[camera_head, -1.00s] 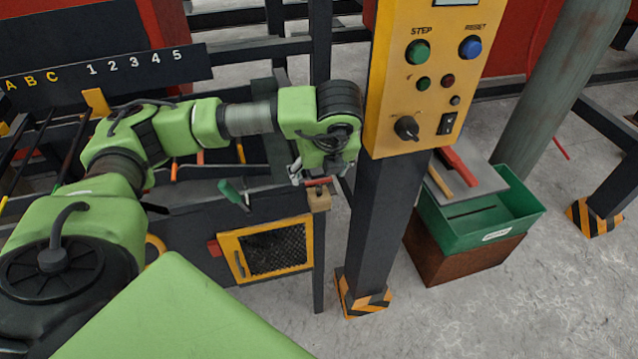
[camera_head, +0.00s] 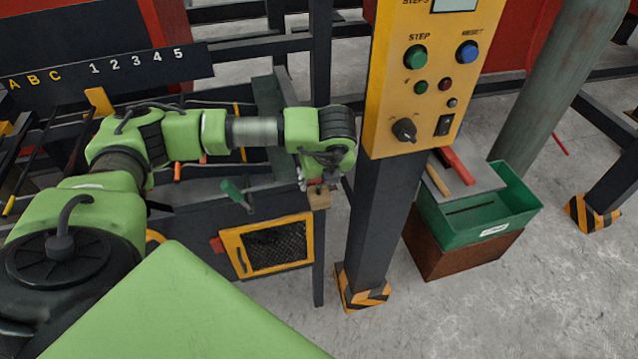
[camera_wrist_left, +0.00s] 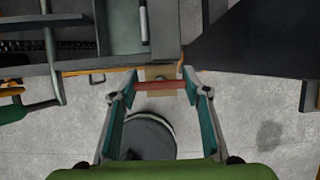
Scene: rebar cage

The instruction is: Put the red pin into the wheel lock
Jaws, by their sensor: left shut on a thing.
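The red pin (camera_wrist_left: 160,85) lies crosswise between the two fingers of my left gripper (camera_wrist_left: 160,92) in the left wrist view. My gripper is shut on the pin, a finger at each end. A tan block (camera_wrist_left: 160,73) is right behind the pin; I cannot tell whether they touch. In the head view my left gripper (camera_head: 314,183) is just above the tan block (camera_head: 319,198), at the bench corner, and mostly hides the pin. I cannot make out which part is the wheel lock. My right gripper is out of view.
A yellow control box (camera_head: 425,85) on a dark post (camera_head: 378,220) stands close to the right of my left gripper. A green bin (camera_head: 485,215) is further right. Concrete floor is open in front.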

